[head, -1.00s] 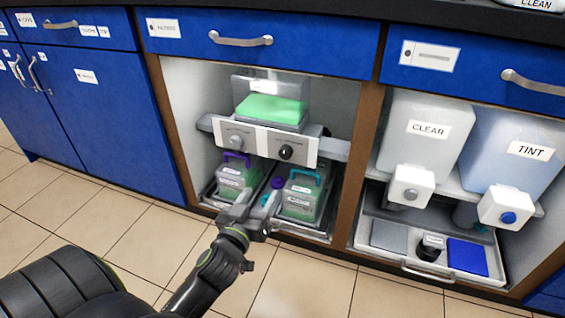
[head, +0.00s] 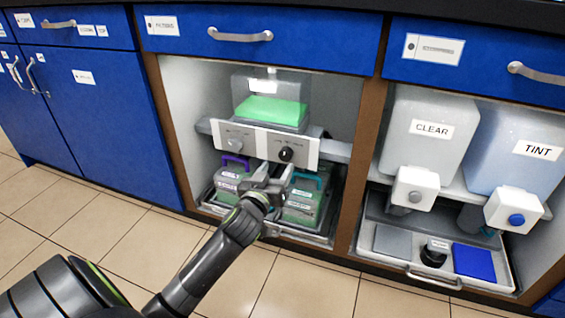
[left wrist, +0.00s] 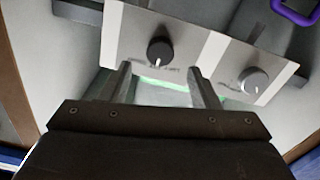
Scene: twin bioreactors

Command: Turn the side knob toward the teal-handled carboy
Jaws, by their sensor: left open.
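A front panel (head: 262,146) carries a grey knob (head: 235,144) at left and a black knob (head: 286,154) at right. The black knob (left wrist: 160,50) shows a white mark in the left wrist view, where the grey knob (left wrist: 253,80) is at right. Below the panel stand a purple-handled carboy (head: 230,182) and, to its right, a teal-handled carboy (head: 303,203). My left gripper (head: 268,172) is open and empty, just below the panel and apart from the black knob, hiding the gap between the carboys. My right gripper does not show.
A clear tank with green contents (head: 270,108) sits above the panel. The carboys stand in a tray (head: 300,237) inside the cabinet bay. A brown divider (head: 352,185) separates it from the bay with CLEAR (head: 425,125) and TINT (head: 515,145) containers. Floor in front is clear.

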